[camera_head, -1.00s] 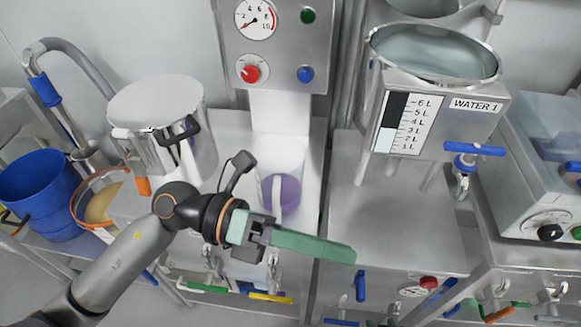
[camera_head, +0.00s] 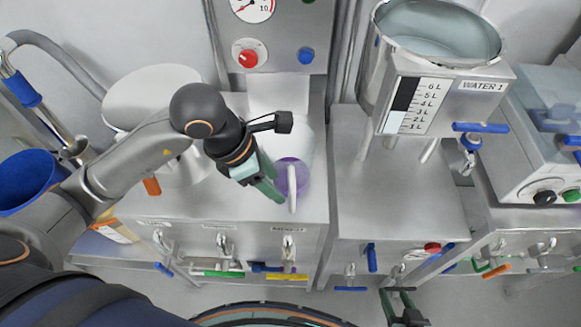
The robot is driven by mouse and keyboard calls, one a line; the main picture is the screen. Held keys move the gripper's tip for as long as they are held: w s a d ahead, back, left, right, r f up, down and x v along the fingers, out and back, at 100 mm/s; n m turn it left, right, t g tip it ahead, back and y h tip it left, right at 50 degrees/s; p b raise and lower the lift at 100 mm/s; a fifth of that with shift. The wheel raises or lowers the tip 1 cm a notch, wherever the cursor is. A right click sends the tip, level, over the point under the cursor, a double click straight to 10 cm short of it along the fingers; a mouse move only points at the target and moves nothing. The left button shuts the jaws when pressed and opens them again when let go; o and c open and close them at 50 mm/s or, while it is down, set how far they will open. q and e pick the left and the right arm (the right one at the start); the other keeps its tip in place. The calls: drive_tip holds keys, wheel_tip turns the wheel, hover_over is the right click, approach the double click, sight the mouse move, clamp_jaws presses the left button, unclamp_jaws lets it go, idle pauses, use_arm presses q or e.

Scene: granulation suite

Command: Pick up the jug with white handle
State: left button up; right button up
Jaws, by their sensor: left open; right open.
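The jug (camera_head: 302,175) is a pale, see-through vessel with purple contents and a white upright handle on its front. It stands on the steel bench below the gauge panel. My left gripper (camera_head: 276,188) is open, with its green fingers pointing down and right at the jug's left front, close to the left of the handle. It hides part of the jug's left side; I cannot tell whether it touches. My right gripper (camera_head: 397,291) is open and empty at the bottom edge, low in front of the benches and well away from the jug.
A control panel (camera_head: 275,35) with a gauge and knobs rises behind the jug. The water tank (camera_head: 440,90) stands at right. A steel pot (camera_head: 150,90) is partly behind my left arm. A blue bucket (camera_head: 28,180) is at far left. The right bench top (camera_head: 405,195) has free room.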

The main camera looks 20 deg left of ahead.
sight(293, 201)
use_arm(q)
drive_tip(key=x, duration=0.9)
drive_tip(key=shift+d, duration=0.3)
clamp_jaws()
drive_tip(key=shift+r, duration=0.1)
idle(1.0)
